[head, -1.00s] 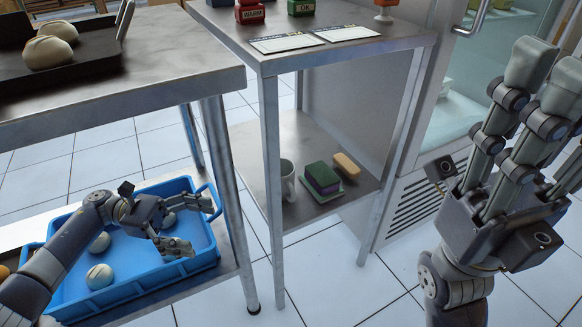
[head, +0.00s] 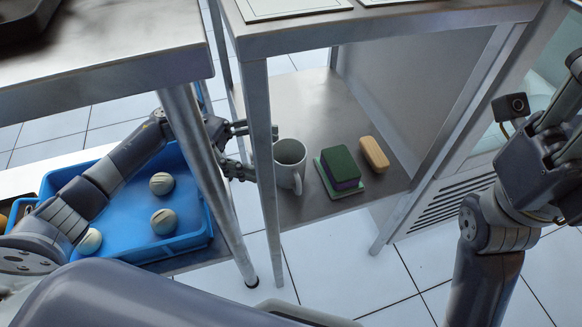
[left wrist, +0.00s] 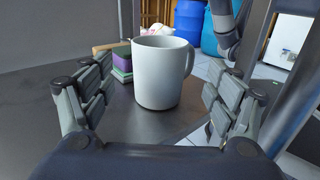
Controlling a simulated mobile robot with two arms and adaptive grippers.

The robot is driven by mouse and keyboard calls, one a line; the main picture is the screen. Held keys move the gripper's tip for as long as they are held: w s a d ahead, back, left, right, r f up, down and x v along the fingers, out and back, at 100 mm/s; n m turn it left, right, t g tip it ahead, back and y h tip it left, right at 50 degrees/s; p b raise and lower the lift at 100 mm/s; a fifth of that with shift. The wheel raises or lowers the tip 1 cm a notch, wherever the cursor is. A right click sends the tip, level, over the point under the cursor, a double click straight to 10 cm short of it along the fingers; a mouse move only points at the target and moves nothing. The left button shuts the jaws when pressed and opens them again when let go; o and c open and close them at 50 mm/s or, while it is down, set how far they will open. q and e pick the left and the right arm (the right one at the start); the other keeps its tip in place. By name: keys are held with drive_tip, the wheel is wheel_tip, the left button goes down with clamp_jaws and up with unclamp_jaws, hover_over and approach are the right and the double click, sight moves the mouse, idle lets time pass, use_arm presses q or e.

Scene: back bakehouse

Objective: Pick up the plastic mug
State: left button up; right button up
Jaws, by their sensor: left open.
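The grey-white plastic mug (head: 289,160) stands upright on the lower shelf (head: 318,100), its handle toward the front right in the head view. In the left wrist view the mug (left wrist: 160,72) stands straight ahead with its handle at the right. My left gripper (head: 256,153) is open just left of the mug, partly behind a shelf leg. In the left wrist view its fingers (left wrist: 158,92) are spread on either side, with the mug between and slightly beyond them. No contact shows. My right gripper (head: 556,125) is at the right edge, its fingertips cut off.
A green and purple block (head: 341,168) and a tan block (head: 374,154) lie on the shelf right of the mug. A blue crate (head: 195,213) with several dough balls sits at the left. Metal legs (head: 262,160) stand close around my left arm.

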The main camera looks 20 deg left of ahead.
sight(279, 159)
use_arm(q)
drive_tip(key=d, duration=0.1)
drive_tip(key=d+b, duration=0.1)
drive_tip(key=d, duration=0.2)
drive_tip(key=shift+s+d+f+b, duration=0.1)
drive_tip(key=shift+d+f+b, duration=0.1)
drive_tip(key=shift+f+b, duration=0.15)
drive_tip(key=shift+d+r, duration=0.1)
drive_tip(key=shift+d, duration=0.35)
drive_tip(key=c, duration=1.2)
